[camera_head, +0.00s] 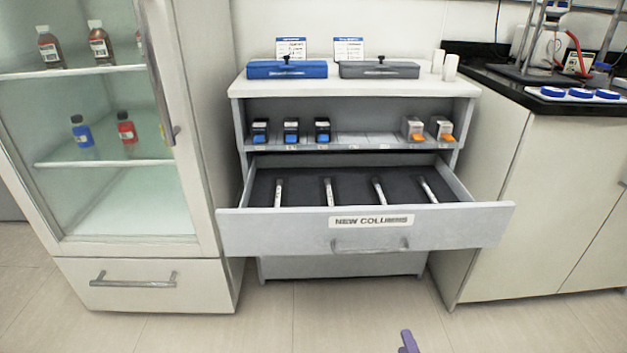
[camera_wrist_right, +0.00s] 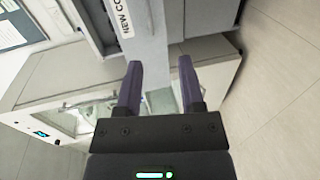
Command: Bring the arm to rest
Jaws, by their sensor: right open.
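My right gripper (camera_wrist_right: 160,82) shows in the right wrist view with its two purple fingers apart and nothing between them. In the head view only a purple finger tip of the right gripper (camera_head: 408,342) shows at the bottom edge, over the floor and well in front of the drawer. The rest of the right arm is out of the head view. My left gripper is in neither view.
An open drawer (camera_head: 290,229) labelled NEW COLUMNS juts out with several columns inside. A shelf (camera_head: 375,142) above holds boxes. A glass-door cabinet (camera_head: 125,245) stands left, a counter (camera_head: 547,190) right. The floor (camera_head: 320,315) in front is clear.

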